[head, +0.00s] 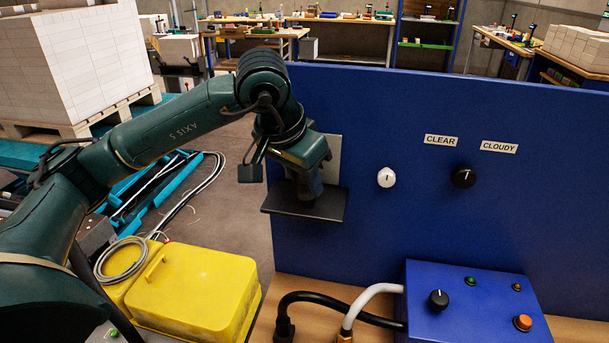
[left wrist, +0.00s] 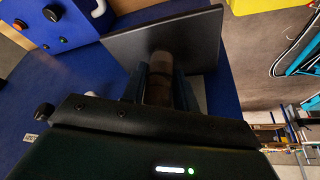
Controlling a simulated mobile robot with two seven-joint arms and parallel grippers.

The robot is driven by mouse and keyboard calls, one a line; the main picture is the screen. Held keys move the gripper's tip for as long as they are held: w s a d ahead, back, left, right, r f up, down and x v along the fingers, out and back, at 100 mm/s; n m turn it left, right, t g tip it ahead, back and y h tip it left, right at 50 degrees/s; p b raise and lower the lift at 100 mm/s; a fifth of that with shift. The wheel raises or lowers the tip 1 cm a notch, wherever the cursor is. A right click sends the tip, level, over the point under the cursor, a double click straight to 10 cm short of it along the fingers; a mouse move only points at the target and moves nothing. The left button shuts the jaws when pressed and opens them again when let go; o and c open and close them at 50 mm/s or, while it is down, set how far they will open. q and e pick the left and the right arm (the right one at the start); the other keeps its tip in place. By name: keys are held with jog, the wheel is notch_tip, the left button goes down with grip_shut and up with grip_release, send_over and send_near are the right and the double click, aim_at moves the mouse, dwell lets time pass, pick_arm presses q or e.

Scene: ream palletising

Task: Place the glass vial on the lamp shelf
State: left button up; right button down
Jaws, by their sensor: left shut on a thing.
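The lamp shelf (head: 330,207) is a dark flat plate on the blue panel, with a pale plate behind it. It also shows in the left wrist view (left wrist: 200,38). My left gripper (head: 307,190) points down over the shelf, close above it. In the left wrist view my left gripper (left wrist: 160,88) is shut on the glass vial (left wrist: 160,72), which looks brownish and sits between the two fingers over the shelf. The fingers hide the vial in the head view. I cannot tell whether its base touches the shelf. My right gripper is not in view.
The blue panel (head: 420,230) carries a white knob (head: 386,177), a black knob (head: 463,177) and CLEAR and CLOUDY labels. Below are a blue control box (head: 460,305), hoses and a yellow case (head: 190,290). The air left of the shelf is clear.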

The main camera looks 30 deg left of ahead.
pick_arm(q)
jog(key=shift+f, duration=0.2)
jog(key=o, duration=1)
jog(key=shift+r, duration=0.1)
jog(key=shift+c, duration=0.2)
jog(key=shift+r, duration=0.15)
jog(key=shift+s+r, duration=0.1)
jog(key=shift+r, duration=0.2)
jog(key=v, duration=1.1)
jog(key=shift+r+b, duration=0.2)
jog(key=shift+b, duration=0.15)
jog(key=shift+s, duration=0.1)
